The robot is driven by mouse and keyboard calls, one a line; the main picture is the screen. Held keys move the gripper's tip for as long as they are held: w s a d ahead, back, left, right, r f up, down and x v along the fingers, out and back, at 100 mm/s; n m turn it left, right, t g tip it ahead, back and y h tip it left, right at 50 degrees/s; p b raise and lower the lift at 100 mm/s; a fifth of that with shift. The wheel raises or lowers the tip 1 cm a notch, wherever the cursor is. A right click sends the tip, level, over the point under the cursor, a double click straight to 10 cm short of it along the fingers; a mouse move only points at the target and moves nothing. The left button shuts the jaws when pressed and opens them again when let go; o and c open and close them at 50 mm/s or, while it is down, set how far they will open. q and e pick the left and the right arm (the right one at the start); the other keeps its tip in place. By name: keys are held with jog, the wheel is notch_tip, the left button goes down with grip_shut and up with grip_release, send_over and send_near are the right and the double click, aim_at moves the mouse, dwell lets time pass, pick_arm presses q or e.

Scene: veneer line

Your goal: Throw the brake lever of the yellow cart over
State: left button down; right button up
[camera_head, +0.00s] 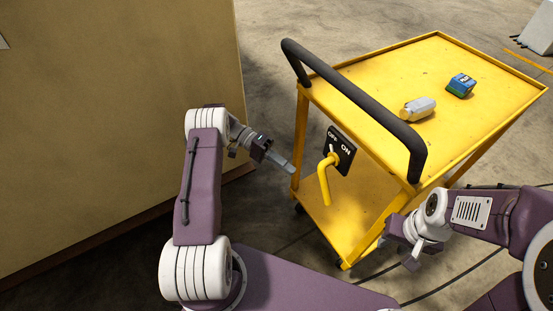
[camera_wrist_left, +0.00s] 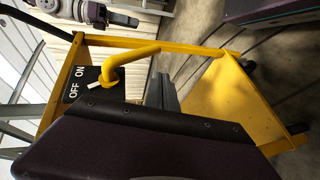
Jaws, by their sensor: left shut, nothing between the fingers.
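The yellow cart (camera_head: 440,60) stands right of centre in the head view. A black plate (camera_head: 345,160) marked OFF and ON is on its end, below the handle. The yellow brake lever (camera_head: 324,185) sticks out from this plate and bends downward. A small white pointer at its pivot points toward OFF, as the left wrist view shows (camera_wrist_left: 95,86). My left gripper (camera_head: 288,166) is shut and empty, left of the lever and apart from it. Its grey fingers (camera_wrist_left: 164,92) show near the lever (camera_wrist_left: 135,54) in the left wrist view. My right gripper (camera_head: 411,260) is low at right, its fingers unclear.
The cart's black push handle (camera_head: 350,90) arches over the plate. A silver bottle-like item (camera_head: 418,109) and a blue-green box (camera_head: 460,85) lie on the top tray. A large tan panel (camera_head: 110,100) stands at left. Dark cables (camera_head: 455,283) run across the floor.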

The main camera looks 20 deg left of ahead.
pick_arm(q)
jog(key=v, duration=0.3)
jog(key=shift+w+a+f, duration=0.1)
jog(key=shift+a+f, duration=0.05)
jog(key=shift+a, duration=0.3)
